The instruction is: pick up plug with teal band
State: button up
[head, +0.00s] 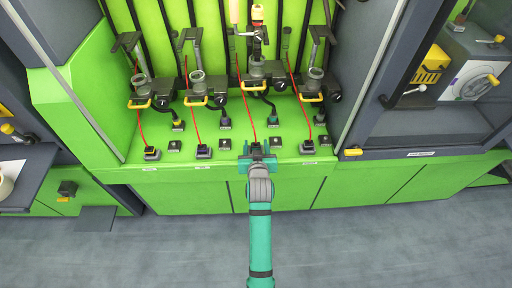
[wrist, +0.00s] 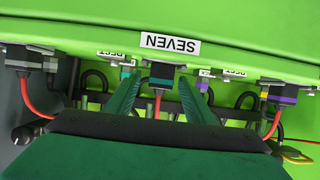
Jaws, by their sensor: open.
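The plug with a teal band (wrist: 161,80) sits upright under the SEVEN label in the wrist view, a red cable running from it. My gripper (wrist: 160,98) is open, with one teal finger on each side of this plug. I cannot tell whether the fingers touch it. In the head view my gripper (head: 257,156) is at the front edge of the green bench, and it largely hides the plug there.
Dark cables and small connectors lie behind the fingers. Injector stations (head: 198,90) line the bench (head: 105,172). The floor (head: 180,240) in front is clear.

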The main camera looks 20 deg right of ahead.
jog(key=shift+w, duration=0.25)
jog(key=shift+f, duration=0.1)
jog(key=c, duration=1.2)
